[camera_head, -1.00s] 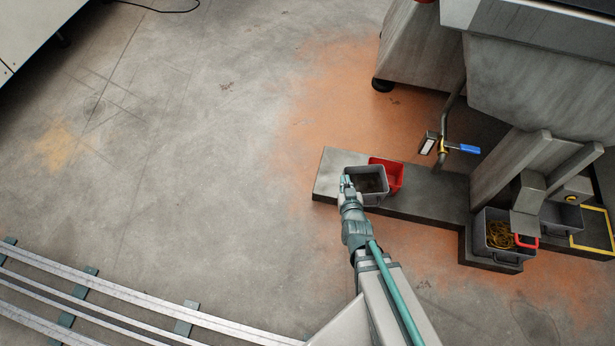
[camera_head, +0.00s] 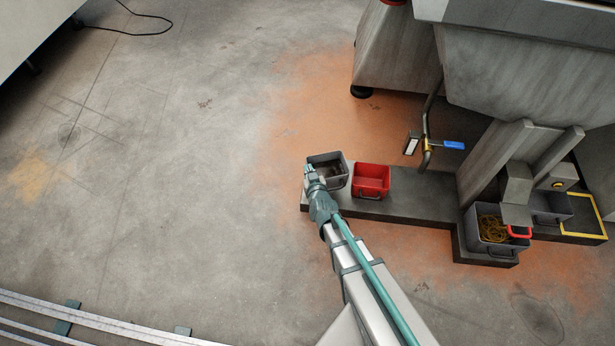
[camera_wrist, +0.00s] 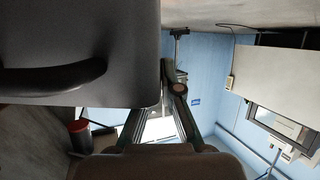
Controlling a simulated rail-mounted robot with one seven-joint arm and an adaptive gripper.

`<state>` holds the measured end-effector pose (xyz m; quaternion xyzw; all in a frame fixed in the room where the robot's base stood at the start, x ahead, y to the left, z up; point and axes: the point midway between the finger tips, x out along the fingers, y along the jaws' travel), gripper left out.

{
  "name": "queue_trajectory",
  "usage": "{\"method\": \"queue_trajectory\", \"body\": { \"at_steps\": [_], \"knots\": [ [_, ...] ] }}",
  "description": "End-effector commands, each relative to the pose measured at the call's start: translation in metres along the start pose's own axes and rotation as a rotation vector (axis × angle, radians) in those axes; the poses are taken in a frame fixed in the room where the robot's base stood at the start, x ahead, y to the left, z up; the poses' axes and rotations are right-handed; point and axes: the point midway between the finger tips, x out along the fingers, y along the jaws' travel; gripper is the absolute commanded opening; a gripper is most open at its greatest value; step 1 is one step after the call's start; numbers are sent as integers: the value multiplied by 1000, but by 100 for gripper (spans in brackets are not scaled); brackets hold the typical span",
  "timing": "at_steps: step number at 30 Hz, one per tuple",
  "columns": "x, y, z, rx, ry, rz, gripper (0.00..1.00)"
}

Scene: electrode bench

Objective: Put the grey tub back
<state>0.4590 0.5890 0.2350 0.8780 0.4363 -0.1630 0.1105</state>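The grey tub (camera_head: 341,181) is at the left end of the low dark plinth (camera_head: 422,208), with dark contents inside. My gripper (camera_head: 310,171) is at the tub's left rim, appears closed on it and tracks with it. In the wrist view the tub's grey wall and dark handle (camera_wrist: 50,78) fill the upper left, and one finger (camera_wrist: 177,88) lies against its edge.
A red tub (camera_head: 371,182) stands just right of the grey tub. A pipe with a blue-handled valve (camera_head: 453,145) rises behind. Farther right are a grey tub of yellowish rings (camera_head: 473,240), another grey tub (camera_head: 548,219) and a yellow-outlined area (camera_head: 603,229). Open floor lies left.

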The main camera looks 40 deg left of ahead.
Motion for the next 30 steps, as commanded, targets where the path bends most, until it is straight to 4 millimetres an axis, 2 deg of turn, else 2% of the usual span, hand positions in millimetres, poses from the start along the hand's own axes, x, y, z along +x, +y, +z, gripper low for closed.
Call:
{"method": "queue_trajectory", "body": {
  "at_steps": [1,8,14,19,30],
  "knots": [
    [11,0,6,-1,2,1,0],
    [22,0,11,-2,3,1,0],
    [46,-1,28,-2,2,1,0],
    [52,-2,48,-1,3,1,0],
    [52,-2,49,-2,3,1,0]
  ]
}}
